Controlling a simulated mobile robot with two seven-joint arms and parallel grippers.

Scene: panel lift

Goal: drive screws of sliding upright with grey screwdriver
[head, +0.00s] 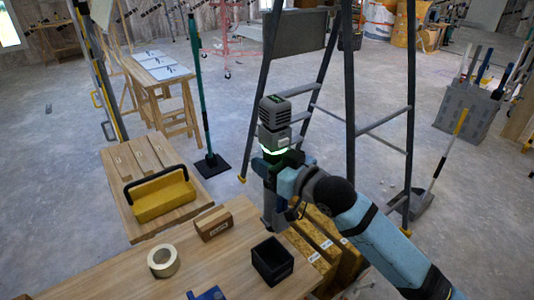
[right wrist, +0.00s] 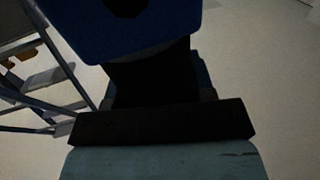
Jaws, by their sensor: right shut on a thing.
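My right gripper (head: 268,172) is above the far right edge of the workbench, on the arm coming in from the lower right. It is shut on the screwdriver (right wrist: 130,38), which looks dark blue and black in the dim right wrist view. Black finger parts (right wrist: 160,122) cross in front of its dark grip. The tool's tip is not clear in either view. My left gripper is not in view.
The workbench (head: 215,262) holds a tape roll (head: 163,261), a small brown box (head: 213,223), a black bin (head: 272,261) and a blue item (head: 207,294). A yellow toolbox (head: 163,196) stands behind. A dark stepladder (head: 350,120) stands close beyond my right wrist.

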